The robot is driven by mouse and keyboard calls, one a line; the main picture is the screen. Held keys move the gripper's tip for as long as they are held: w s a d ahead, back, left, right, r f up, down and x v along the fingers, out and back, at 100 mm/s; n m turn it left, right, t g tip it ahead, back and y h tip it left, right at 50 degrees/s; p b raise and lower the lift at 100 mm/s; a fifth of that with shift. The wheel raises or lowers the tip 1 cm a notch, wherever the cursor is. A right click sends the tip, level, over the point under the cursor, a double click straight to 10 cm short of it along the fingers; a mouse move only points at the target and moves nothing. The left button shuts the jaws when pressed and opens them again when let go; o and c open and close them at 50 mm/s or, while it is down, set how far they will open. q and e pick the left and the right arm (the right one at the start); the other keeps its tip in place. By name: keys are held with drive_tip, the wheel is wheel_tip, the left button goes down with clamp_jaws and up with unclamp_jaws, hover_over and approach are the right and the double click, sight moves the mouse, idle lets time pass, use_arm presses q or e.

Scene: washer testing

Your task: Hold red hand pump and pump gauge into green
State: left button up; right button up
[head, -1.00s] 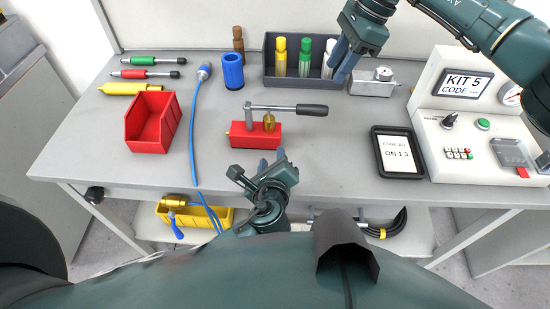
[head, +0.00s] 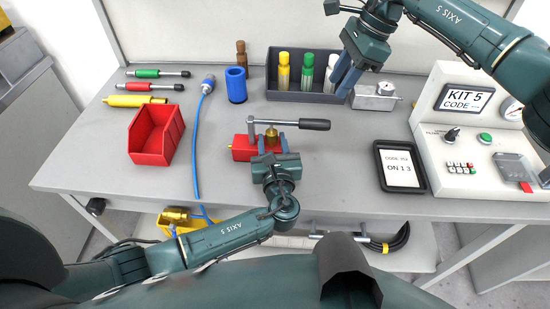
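The red hand pump (head: 243,148) stands on the middle of the bench, with a brass fitting (head: 271,134) on top and a lever with a dark handle (head: 301,124) pointing right. My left gripper (head: 272,143) is at the pump's front right, its blue fingers apart on either side of the body below the brass fitting. I cannot tell whether they touch it. My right gripper (head: 345,76) hangs by the right end of the dark tray, away from the pump; its finger gap is unclear. A round gauge (head: 512,108) on the test panel is partly cut off, its reading illegible.
A grey block with a small dial (head: 386,89) stands right of my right gripper. The dark tray (head: 300,97) holds colored bottles. A red bin (head: 157,140), blue hose (head: 196,150) and blue cylinder (head: 236,86) lie left. A tablet (head: 399,168) and test panel (head: 465,140) are right.

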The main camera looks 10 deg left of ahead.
use_arm(q)
drive_tip(key=shift+x, duration=1.85)
drive_tip(key=shift+c, duration=0.4)
clamp_jaws()
